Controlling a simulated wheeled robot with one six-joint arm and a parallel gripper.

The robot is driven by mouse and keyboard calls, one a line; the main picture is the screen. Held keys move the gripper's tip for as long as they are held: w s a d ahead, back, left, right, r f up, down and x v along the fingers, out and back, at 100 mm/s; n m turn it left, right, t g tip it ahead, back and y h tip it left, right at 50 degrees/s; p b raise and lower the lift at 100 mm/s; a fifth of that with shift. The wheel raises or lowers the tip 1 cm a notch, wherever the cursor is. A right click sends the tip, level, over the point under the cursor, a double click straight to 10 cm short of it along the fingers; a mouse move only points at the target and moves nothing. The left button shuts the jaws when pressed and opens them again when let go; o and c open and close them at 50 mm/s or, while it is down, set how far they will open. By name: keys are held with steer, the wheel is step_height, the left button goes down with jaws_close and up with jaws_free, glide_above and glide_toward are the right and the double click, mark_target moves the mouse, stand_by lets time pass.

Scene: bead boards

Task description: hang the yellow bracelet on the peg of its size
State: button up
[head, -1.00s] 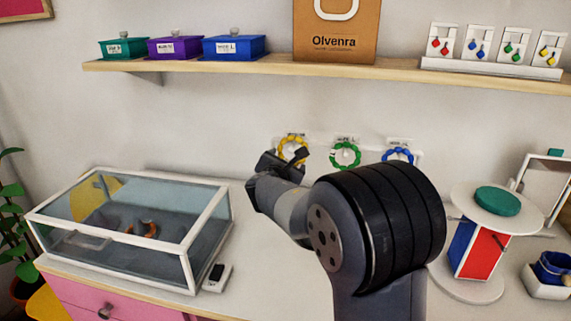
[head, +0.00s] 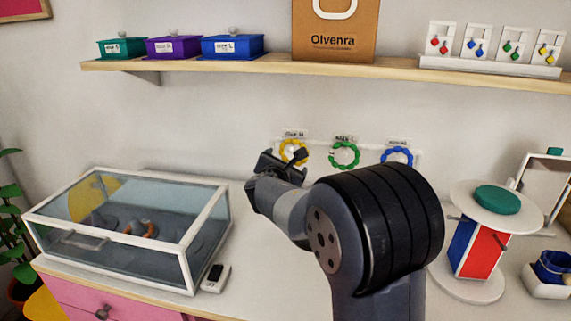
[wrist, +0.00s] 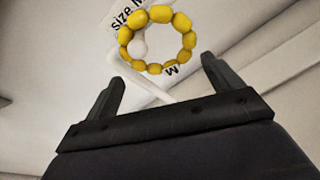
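The yellow bracelet (head: 293,141) is a ring of beads at the left of the wall rack. In the wrist view, the yellow bracelet (wrist: 161,14) is around a white peg (wrist: 139,46), whose rounded end shows inside the ring. An M tag is on its lower beads. A label reading "size M" (wrist: 128,15) is beside it. My gripper (head: 285,158) is just below and in front of the bracelet. Its two fingers are spread with nothing held between them, and the bracelet lies beyond their tips.
A green bracelet (head: 333,146) and a blue bracelet (head: 397,149) hang to the right under their own labels. A shelf (head: 200,66) runs above. A glass case (head: 120,262) stands left on the counter, and a round stand (head: 461,211) stands right.

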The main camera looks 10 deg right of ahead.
steer(key=shift+o, duration=1)
steer(key=shift+s, duration=0.1)
steer(key=b+v, duration=0.1)
steer(key=v, duration=0.9)
steer(key=shift+s, duration=0.3)
steer(key=shift+w+a+r, duration=0.1)
steer(key=shift+r+p+x, duration=0.2)
steer(key=shift+p+x, duration=0.2)
steer(key=shift+x, duration=1.25)
steer(key=shift+r+p+x, duration=0.2)
steer(key=shift+p+x, duration=0.25)
steer(key=shift+x, duration=1.2)
steer(key=shift+r+p+x, duration=0.2)
steer(key=shift+p+x, duration=0.2)
steer(key=shift+x, duration=1.25)
